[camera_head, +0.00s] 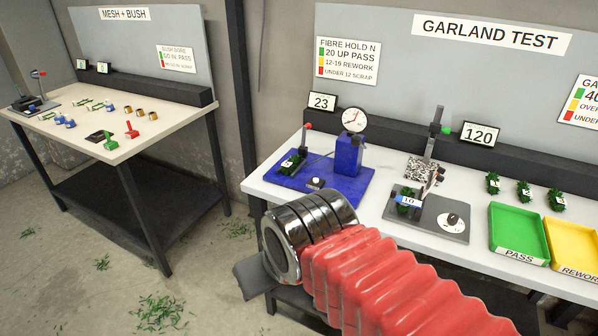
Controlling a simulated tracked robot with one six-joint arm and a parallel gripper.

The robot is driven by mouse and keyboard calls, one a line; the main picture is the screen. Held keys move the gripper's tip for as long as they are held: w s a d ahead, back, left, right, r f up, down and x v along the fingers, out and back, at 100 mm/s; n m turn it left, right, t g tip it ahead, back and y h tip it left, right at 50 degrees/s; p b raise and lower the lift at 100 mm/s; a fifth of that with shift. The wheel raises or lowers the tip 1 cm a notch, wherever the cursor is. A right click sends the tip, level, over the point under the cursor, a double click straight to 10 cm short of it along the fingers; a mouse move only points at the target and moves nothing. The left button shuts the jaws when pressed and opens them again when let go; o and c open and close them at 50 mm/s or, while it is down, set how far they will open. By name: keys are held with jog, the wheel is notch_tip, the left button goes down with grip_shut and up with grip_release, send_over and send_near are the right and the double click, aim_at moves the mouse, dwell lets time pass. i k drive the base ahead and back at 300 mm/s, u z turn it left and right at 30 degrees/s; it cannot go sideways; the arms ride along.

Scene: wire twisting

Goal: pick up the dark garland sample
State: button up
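Three small green garland samples with white number tags stand on the white table at the right: one on the left (493,183), one in the middle (524,192) and one on the right (557,201). Another green tuft (405,203) sits on the grey fixture. A darker green one (288,165) is on the blue fibre-hold device. I cannot tell for sure which is the dark sample. My gripper (254,277) shows only as a dark piece beyond the chrome end of my red arm, in front of the table, apart from the samples. Its fingers are mostly hidden.
A blue device with a dial gauge (354,120) and a grey fixture with a post (437,215) stand on the table. A green PASS tray (520,254) and yellow REWORK tray (572,270) lie at right. Another table (150,128) stands left. Green scraps (160,312) litter the floor.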

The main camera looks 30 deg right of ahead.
aim_at(289, 166)
jog(key=u, duration=0.4)
jog(key=i, duration=0.9)
jog(key=u, duration=0.3)
jog(key=i, duration=1.4)
jog(key=z, duration=0.9)
jog(key=i, duration=0.55)
jog(key=z, duration=0.35)
